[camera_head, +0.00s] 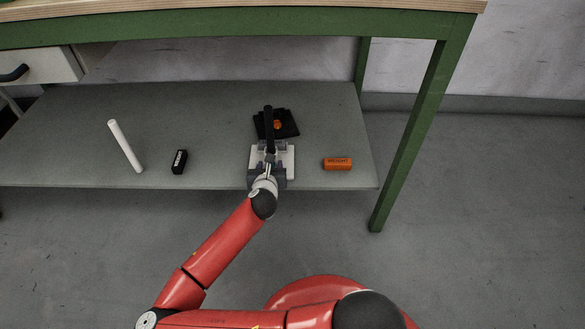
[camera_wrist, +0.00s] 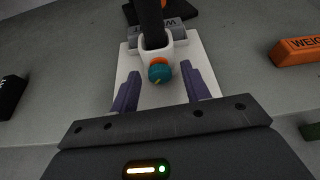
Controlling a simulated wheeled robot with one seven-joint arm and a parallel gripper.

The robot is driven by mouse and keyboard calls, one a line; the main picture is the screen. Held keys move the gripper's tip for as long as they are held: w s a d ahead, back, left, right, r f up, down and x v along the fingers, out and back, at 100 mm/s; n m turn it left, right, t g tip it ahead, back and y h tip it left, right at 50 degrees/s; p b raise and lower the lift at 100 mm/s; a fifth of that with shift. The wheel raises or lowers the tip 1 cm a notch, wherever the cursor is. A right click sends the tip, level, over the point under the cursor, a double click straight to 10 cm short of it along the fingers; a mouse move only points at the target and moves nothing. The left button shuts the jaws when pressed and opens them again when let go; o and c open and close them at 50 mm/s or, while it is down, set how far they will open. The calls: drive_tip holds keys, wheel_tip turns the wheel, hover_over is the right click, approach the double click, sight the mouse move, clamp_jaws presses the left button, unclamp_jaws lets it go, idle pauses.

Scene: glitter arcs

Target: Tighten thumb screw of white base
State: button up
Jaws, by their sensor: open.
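The white base (camera_wrist: 133,66) lies on the grey lower shelf, and part of it also shows in the head view (camera_head: 285,160). A black post (camera_wrist: 151,18) stands in its white collar. A teal thumb screw (camera_wrist: 160,73) with an orange part behind it sits on the front of the collar. My gripper (camera_wrist: 160,87) is open, with its purple fingers on either side of the screw and apart from it. Nothing is visible between the fingers but the screw and the base's bare plate. In the head view my wrist hides the screw.
An orange weight block (camera_head: 338,163) lies to the right and a small black block (camera_head: 179,162) to the left. A white rod (camera_head: 125,146) lies farther left. A black item (camera_head: 287,123) is behind the base. The green table leg (camera_head: 410,130) stands at right.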

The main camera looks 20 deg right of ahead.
drive_tip(key=shift+a+f+n+h+b, duration=0.15)
drive_tip(key=shift+f+n+h+b, duration=0.2)
drive_tip(key=shift+n, duration=0.25)
drive_tip(key=r+p+v, duration=0.1)
drive_tip(key=p+v, duration=0.1)
drive_tip(key=v, duration=0.6)
drive_tip(key=s+d+f+m+g+h+p, duration=0.15)
drive_tip(key=s+d+m+g, duration=0.3)
drive_tip(key=m, duration=0.45)
drive_tip(key=s+d+m+g+p, duration=0.2)
drive_tip(key=s+d+m+g, duration=0.25)
drive_tip(key=m, duration=0.35)
drive_tip(key=s+a+r+m+y+p, duration=0.1)
drive_tip(key=s+a+r+m+y, duration=0.1)
drive_tip(key=r+m, duration=0.4)
drive_tip(key=s+a+r+m+g+y+p, duration=0.1)
drive_tip(key=r+m, duration=0.5)
drive_tip(key=r, duration=1)
drive_tip(key=s+a+y+p, duration=0.1)
drive_tip(key=s+y, duration=0.1)
drive_tip(key=y, duration=0.1)
drive_tip(key=shift+s+a+y, duration=0.3)
drive_tip(key=shift+a, duration=0.1)
